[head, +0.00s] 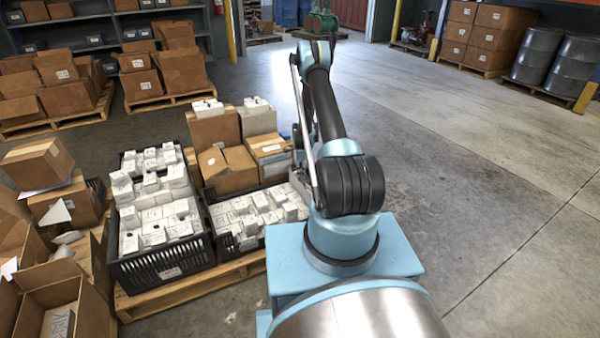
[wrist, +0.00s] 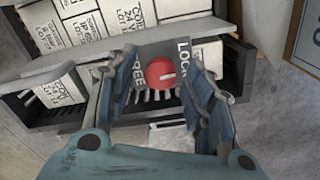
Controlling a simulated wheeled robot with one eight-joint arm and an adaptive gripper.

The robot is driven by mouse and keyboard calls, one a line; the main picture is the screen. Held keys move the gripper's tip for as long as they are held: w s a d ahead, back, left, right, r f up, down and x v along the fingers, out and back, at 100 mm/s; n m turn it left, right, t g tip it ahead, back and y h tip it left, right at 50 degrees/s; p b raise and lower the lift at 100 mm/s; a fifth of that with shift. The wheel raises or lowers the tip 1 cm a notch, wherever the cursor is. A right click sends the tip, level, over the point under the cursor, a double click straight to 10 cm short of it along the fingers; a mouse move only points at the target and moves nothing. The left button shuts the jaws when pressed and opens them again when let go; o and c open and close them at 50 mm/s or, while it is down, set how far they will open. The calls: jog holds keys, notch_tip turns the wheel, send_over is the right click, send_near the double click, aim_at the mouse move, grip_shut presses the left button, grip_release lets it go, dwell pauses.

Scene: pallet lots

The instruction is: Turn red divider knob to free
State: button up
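In the wrist view, a round red knob (wrist: 159,70) sits on a grey divider plate (wrist: 158,48) in a dark crate. FREE is printed to its left and LOCK to its right. The white mark on the knob points to the right, toward the LOCK side. My gripper (wrist: 158,61) is open, with one blue-grey finger on each side of the knob. Gaps show between the fingers and the knob, and I cannot tell how far above it they are. In the head view the knob and my gripper are hidden.
White labelled boxes (wrist: 104,22) fill the compartment beyond the divider. In the head view, black crates (head: 172,262) of white boxes stand on a pallet (head: 190,290) left of my arm. Open cartons (head: 62,290) are at far left.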

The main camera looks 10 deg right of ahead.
jog(key=c, duration=1)
jog(key=shift+o, duration=0.2)
jog(key=shift+a, duration=0.15)
